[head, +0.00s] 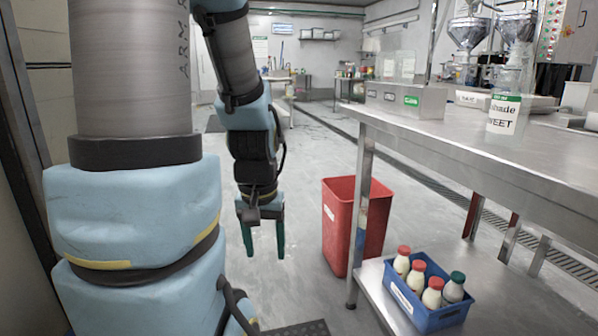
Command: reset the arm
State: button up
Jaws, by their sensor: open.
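My arm fills the left part of the head view, with grey and light blue links bending over and down. My gripper (264,240) hangs at its end, pointing down, with two green fingers apart and nothing between them. It is over the open floor, left of the red bin and apart from it. The lower part of the arm hides some of the floor and the wall behind it.
A red bin (341,222) stands by the leg of a steel table (440,139). A blue crate (425,312) with several bottles sits on the lower shelf. A labelled clear container (506,112) stands on top. Floor beyond my gripper (305,150) is clear.

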notch_tip(320, 180, up, 33)
jog(key=p, duration=3.2)
jog(key=shift+r, duration=0.15)
